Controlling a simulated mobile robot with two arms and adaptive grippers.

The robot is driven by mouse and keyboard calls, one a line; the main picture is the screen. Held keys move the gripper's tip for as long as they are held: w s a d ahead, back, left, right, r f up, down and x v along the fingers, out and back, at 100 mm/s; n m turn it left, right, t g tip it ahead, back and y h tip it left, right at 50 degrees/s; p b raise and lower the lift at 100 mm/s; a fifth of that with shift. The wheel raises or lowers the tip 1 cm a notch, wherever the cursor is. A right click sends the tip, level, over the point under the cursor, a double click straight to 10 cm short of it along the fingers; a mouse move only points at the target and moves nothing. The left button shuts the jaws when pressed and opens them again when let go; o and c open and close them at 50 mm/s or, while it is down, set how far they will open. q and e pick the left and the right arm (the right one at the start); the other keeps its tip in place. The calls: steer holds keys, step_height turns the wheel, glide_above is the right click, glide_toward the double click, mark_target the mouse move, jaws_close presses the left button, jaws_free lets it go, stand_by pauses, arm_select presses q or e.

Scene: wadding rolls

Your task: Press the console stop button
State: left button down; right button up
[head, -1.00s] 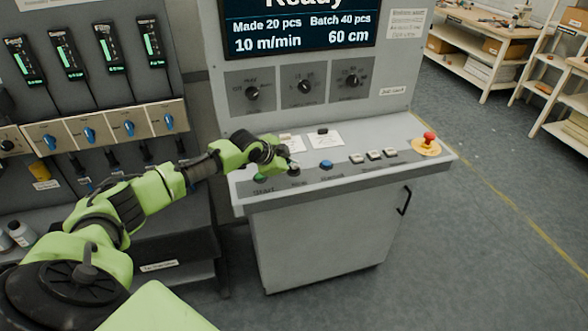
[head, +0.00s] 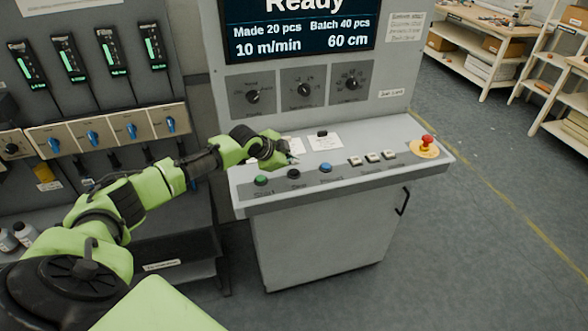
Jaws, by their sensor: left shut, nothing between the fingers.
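The console (head: 300,203) stands in the middle of the head view. Its sloping desk bears a green button (head: 261,181) at the left, a black button (head: 293,174) beside it and a blue button (head: 325,168). The labels under them are too small to read surely. A red mushroom button (head: 427,141) on a yellow base sits at the right end. My left gripper (head: 292,158) is shut and empty, above the desk behind the black button and apart from it. The screen (head: 300,30) reads "Ready". My right gripper is out of view.
Several pale buttons (head: 372,157) lie between the blue and red ones. Dark selector knobs (head: 303,90) are on the upright panel. White cards (head: 325,142) lie at the desk's back. A cabinet with blue valves (head: 92,137) stands left; shelves (head: 480,45) stand right beyond open floor.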

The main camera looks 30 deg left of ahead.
mark_target(293, 173)
arm_select(q)
steer(key=shift+r+p, duration=1.3)
steer(key=shift+r, duration=0.55)
